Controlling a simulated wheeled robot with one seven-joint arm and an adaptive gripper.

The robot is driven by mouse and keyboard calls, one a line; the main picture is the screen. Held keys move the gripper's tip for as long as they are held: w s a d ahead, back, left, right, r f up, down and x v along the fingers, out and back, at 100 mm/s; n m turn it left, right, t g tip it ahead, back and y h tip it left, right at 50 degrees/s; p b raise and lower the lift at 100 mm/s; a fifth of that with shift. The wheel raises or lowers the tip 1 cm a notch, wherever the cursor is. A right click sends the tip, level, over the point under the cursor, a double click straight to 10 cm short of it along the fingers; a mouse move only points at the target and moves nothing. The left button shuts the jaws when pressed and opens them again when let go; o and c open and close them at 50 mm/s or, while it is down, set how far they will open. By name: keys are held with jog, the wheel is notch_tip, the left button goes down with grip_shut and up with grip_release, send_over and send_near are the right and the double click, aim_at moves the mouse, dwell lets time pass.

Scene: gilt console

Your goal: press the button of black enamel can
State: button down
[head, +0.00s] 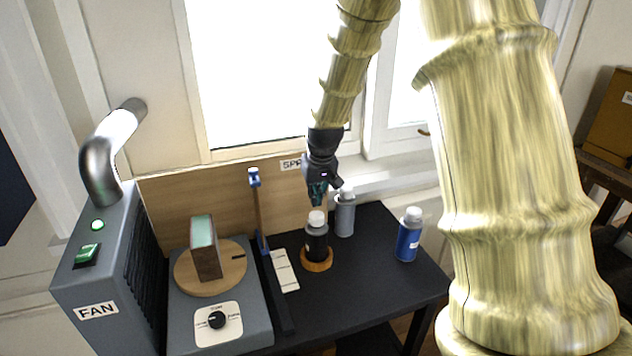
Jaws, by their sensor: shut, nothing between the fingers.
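The black can (316,243) with a white top stands upright on a round wooden base (317,265) in the middle of the dark table. I take it for the black enamel can. Its white top (317,218) faces up, and the button detail is too small to make out. My gripper (318,198) is shut and empty, pointing down just above the white top. I cannot tell whether the fingertips touch the top or stay slightly apart.
A grey can (344,215) stands close behind to the right, and a blue can (408,240) farther right. An upright post (258,212) stands left of the black can. A turntable (210,275) with a block and a fan box (100,255) are at left. The right front table is clear.

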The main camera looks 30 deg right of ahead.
aim_at(315, 213)
jog(key=shift+f+p, duration=0.4)
jog(key=shift+f, duration=0.9)
jog(key=shift+f+b, duration=0.4)
jog(key=shift+f, duration=0.45)
jog(key=shift+s+a, duration=0.15)
jog(key=shift+s, duration=0.2)
jog(key=shift+f, duration=0.2)
jog(key=r+p, duration=0.2)
jog(key=r, duration=0.1)
jog(key=r+p, duration=0.1)
jog(key=r, duration=0.1)
jog(key=shift+w+r+p, duration=0.1)
jog(key=shift+w+p, duration=0.15)
jog(key=shift+p, duration=0.15)
jog(key=shift+s+r+b, duration=0.1)
jog(key=shift+b, duration=0.3)
jog(key=b+v, duration=0.3)
jog(key=v, duration=0.6)
jog(key=shift+r, duration=0.3)
